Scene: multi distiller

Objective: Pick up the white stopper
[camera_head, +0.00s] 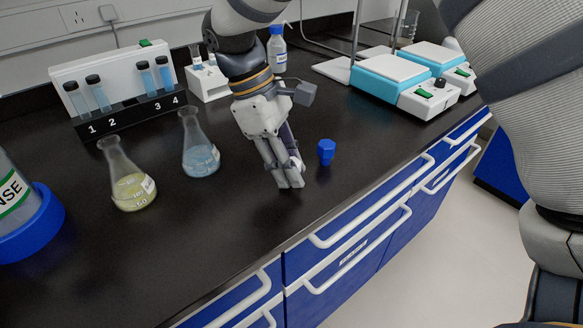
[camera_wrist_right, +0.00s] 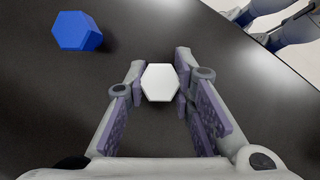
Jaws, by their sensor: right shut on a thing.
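The white stopper (camera_wrist_right: 159,82) has a hexagonal top and sits between the two fingers of my right gripper (camera_wrist_right: 158,88) in the right wrist view. The fingers are shut on it, one on each side. In the head view my right gripper (camera_head: 290,180) points down at the black bench top, near its front edge. There the stopper is mostly hidden by the fingers, and I cannot tell whether it touches the bench. My left gripper is not in view.
A blue stopper (camera_head: 326,151) stands just right of the gripper, also in the wrist view (camera_wrist_right: 77,31). A blue-liquid flask (camera_head: 201,158) and a yellow-liquid flask (camera_head: 131,186) stand left. A test-tube rack (camera_head: 118,95) and two hotplates (camera_head: 390,75) stand farther back.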

